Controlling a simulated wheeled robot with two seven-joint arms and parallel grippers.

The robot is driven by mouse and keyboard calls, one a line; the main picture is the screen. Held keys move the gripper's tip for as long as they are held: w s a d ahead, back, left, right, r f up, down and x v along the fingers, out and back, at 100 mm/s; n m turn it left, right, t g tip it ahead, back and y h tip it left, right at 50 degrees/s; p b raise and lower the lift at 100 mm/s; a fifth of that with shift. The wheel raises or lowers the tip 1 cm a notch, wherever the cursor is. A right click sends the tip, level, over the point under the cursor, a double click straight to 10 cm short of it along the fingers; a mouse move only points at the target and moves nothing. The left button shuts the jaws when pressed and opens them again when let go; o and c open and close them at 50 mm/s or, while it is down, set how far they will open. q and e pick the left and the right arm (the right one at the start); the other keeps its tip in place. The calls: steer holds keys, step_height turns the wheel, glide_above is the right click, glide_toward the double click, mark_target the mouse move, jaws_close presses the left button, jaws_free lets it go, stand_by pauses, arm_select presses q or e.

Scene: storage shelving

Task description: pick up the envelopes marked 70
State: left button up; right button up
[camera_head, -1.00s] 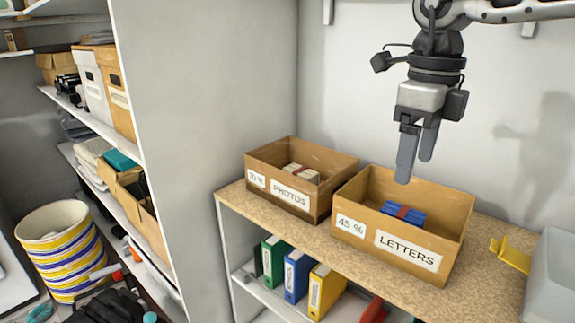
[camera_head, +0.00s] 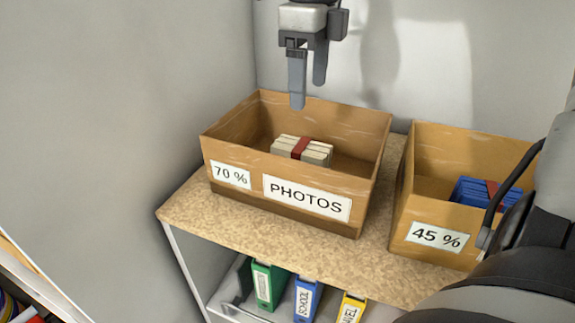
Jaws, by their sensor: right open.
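A wooden box (camera_head: 231,155) labelled "70 %" and "PHOTOS" stands on the speckled shelf top. Inside it lies a bundle of cream envelopes (camera_head: 318,154) tied with a red band. A second wooden box (camera_head: 420,210) to the right is labelled "45 %" and holds a blue bundle (camera_head: 464,189) with a red band. My right gripper (camera_head: 308,92) points down, open and empty, above the back part of the photos box. It is apart from the cream bundle. My left gripper is not in view.
Green (camera_head: 268,285), blue (camera_head: 306,298) and yellow (camera_head: 351,307) binders stand on the shelf below. A grey wall is on the left. My own dark arm covers the lower right corner and part of the 45 % box.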

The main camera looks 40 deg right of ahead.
mark_target(302, 145)
step_height(302, 145, down, 11)
steer(key=shift+w+r, duration=0.1)
steer(key=shift+r, duration=0.05)
steer(key=f, duration=0.2)
steer(key=w+f, duration=0.1)
steer(key=f, duration=0.1)
steer(key=shift+p, duration=0.4)
steer(key=shift+f, duration=0.7)
steer(key=c, duration=1.1)
